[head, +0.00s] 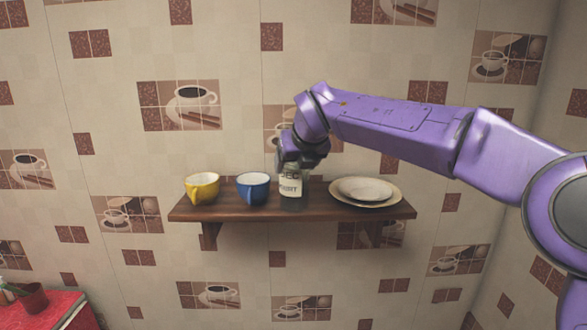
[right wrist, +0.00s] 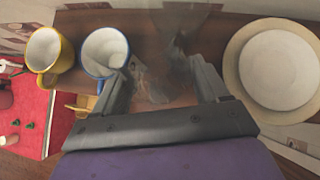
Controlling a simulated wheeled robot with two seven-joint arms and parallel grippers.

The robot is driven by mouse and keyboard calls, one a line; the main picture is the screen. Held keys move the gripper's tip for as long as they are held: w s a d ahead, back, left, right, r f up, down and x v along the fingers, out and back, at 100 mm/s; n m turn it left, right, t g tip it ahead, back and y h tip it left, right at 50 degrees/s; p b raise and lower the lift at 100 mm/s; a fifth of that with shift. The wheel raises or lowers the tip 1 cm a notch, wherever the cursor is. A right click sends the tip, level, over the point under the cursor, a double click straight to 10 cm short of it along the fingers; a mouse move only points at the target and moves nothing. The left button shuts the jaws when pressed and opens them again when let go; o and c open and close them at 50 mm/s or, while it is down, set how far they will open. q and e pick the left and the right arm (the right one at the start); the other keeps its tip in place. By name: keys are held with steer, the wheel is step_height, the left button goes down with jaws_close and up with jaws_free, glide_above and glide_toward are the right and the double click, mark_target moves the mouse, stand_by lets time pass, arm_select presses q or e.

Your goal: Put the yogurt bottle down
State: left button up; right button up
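The yogurt bottle (head: 291,184) is clear with a pale, dark-lettered label. In the head view it is upright at the wooden shelf (head: 232,214), between the blue cup and the plates. I cannot tell whether its base touches the board. My right gripper (head: 301,156) comes down over its top and hides its upper part. In the right wrist view the two fingers of the right gripper (right wrist: 166,75) stand part-way apart, on either side of the see-through bottle (right wrist: 155,85), and appear closed on it. My left gripper is not in view.
A yellow cup (head: 202,188) and a blue cup (head: 253,188) stand left of the bottle; the blue one is close to a finger in the wrist view. Stacked plates (head: 390,194) lie to the right. A red counter (head: 62,306) is at lower left.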

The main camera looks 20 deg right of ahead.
steer(key=c, duration=0.7)
steer(key=shift+w+r, duration=0.1)
steer(key=shift+r, duration=0.05)
